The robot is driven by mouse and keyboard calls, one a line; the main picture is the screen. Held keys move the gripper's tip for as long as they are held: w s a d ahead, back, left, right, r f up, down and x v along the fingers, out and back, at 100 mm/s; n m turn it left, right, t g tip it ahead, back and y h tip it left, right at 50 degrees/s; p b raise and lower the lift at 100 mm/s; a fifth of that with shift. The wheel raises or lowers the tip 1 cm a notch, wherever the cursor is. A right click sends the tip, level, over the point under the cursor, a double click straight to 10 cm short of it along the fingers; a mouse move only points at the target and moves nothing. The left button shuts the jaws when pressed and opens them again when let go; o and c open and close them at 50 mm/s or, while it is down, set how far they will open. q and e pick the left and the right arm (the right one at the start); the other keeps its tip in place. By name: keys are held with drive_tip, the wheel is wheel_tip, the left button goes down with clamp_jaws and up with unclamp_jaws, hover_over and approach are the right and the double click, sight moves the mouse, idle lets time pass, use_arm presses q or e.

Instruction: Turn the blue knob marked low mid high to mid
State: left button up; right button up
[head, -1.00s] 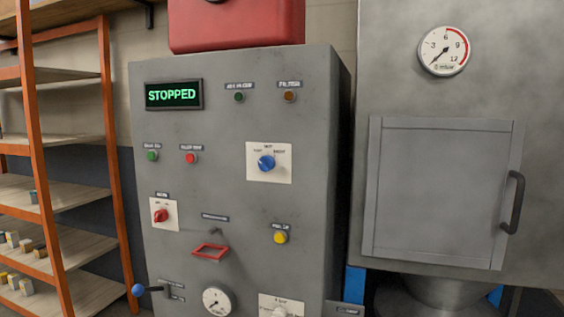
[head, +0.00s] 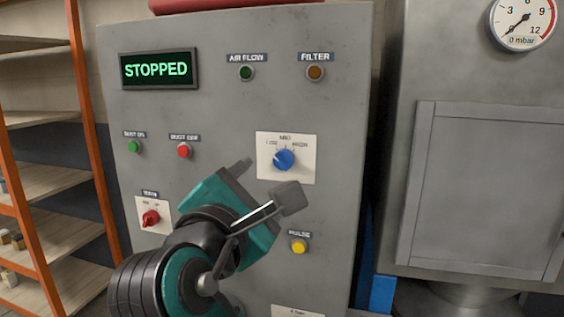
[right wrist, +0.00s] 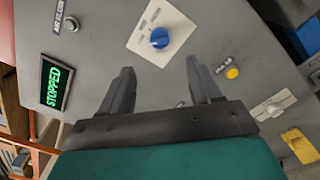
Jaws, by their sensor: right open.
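The blue knob (head: 284,160) sits on a white plate (head: 302,172) on the grey cabinet front. Three small labels above it are blurred; its white mark points to the upper left, towards the left label. My right gripper (head: 266,181) is open and empty, just below and left of the knob in the head view, apart from it. In the right wrist view the knob (right wrist: 159,38) lies beyond the gap between the open fingertips (right wrist: 160,68). My left gripper is not in view.
Near the knob are a yellow pulse button (head: 299,246), a red dust button (head: 184,151), a green button (head: 134,146) and a red switch (head: 151,218). The display (head: 159,69) reads STOPPED. A grey unit with a gauge (head: 523,22) stands right; shelves (head: 45,180) stand left.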

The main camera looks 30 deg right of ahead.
sight(280, 164)
drive_tip(key=x, duration=1.1)
drive_tip(key=shift+w+d, duration=0.1)
drive_tip(key=shift+w, duration=0.15)
drive_tip(key=c, duration=1)
